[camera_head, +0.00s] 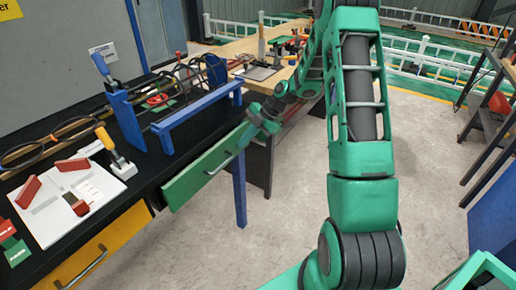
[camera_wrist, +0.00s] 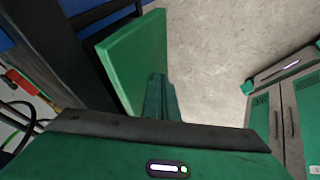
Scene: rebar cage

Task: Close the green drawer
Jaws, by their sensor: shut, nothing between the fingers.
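The green drawer's front (camera_head: 192,182), with a grey bar handle, stands out from under the black bench top in the head view, so the drawer is partly open. In the wrist view the green front (camera_wrist: 132,62) is a tilted panel, with a dark gap between it and the bench. My gripper (camera_head: 244,137) is at the right end of the front, by its upper edge. In the wrist view my gripper (camera_wrist: 158,80) has its fingers together, empty, and overlapping the panel's right edge. I cannot tell whether they touch it.
A yellow drawer (camera_head: 100,250) is at the lower left. The black bench (camera_head: 130,190) carries a white board (camera_head: 65,205), tools and a blue rack (camera_head: 190,112). A blue leg (camera_head: 239,190) stands below the green drawer's right end. The concrete floor (camera_head: 290,220) to the right is clear.

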